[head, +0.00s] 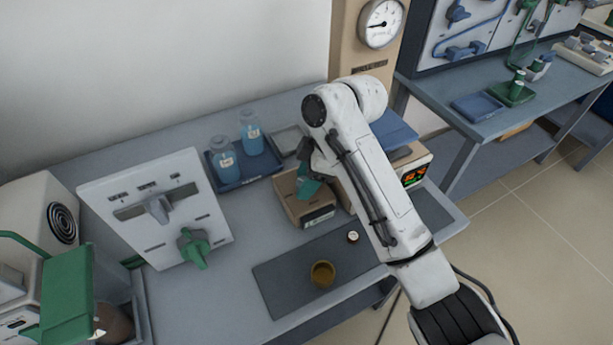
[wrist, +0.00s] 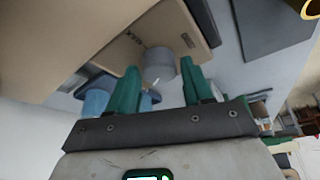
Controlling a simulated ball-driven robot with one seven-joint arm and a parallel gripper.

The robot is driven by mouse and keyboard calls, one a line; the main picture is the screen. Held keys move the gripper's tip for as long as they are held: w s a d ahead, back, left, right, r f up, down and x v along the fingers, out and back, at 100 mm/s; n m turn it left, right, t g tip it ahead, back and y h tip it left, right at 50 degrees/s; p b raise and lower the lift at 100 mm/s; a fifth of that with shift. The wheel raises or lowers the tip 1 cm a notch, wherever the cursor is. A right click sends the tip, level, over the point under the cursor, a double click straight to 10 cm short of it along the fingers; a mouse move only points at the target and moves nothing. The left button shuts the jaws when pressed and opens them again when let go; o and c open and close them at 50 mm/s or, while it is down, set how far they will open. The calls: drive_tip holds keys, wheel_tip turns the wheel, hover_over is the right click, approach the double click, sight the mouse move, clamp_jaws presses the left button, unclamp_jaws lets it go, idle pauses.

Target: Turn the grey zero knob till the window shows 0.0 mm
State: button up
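The grey zero knob (wrist: 159,60) is a short round cylinder on the beige face of a small box (wrist: 95,28) in the wrist view. My gripper (wrist: 159,68) has two green fingers, apart, with the knob seen between their tips and a narrow gap on either side. I cannot tell how deep the knob sits between them. In the head view the beige box (head: 291,207) stands on the bench, and my gripper (head: 308,186) is over its top, hiding the knob. The box's dark window (head: 319,217) faces the front; its figures are too small to read.
A blue tray (head: 236,184) with two blue bottles stands behind the box to the left. A dark mat (head: 275,287) with a brown cup (head: 322,273) lies in front. A white panel (head: 140,246) with a green handle is at left.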

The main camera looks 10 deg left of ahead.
drive_tip(key=c, duration=0.7)
drive_tip(key=shift+c, duration=0.2)
drive_tip(key=shift+r+m+p, duration=0.15)
drive_tip(key=shift+m+p, duration=0.15)
drive_tip(key=shift+p, duration=0.3)
drive_tip(key=shift+s+r+m+t+p, duration=0.15)
drive_tip(key=shift+m+t+p, duration=0.15)
drive_tip(key=shift+m+p, duration=0.45)
drive_tip(key=m+t+p, duration=0.1)
drive_tip(key=m+p, duration=0.2)
drive_tip(key=p, duration=0.2)
drive_tip(key=m+t+p, duration=0.1)
drive_tip(key=m+p, duration=0.2)
drive_tip(key=shift+a+m+t+h, duration=0.1)
drive_tip(key=shift+m+t+h, duration=0.2)
drive_tip(key=shift+h, duration=0.1)
drive_tip(key=shift+f+m+t+h+p, duration=0.2)
drive_tip(key=shift+m+t+h+p, duration=0.25)
drive_tip(key=shift+m+p, duration=0.9)
drive_tip(key=shift+m, duration=0.3)
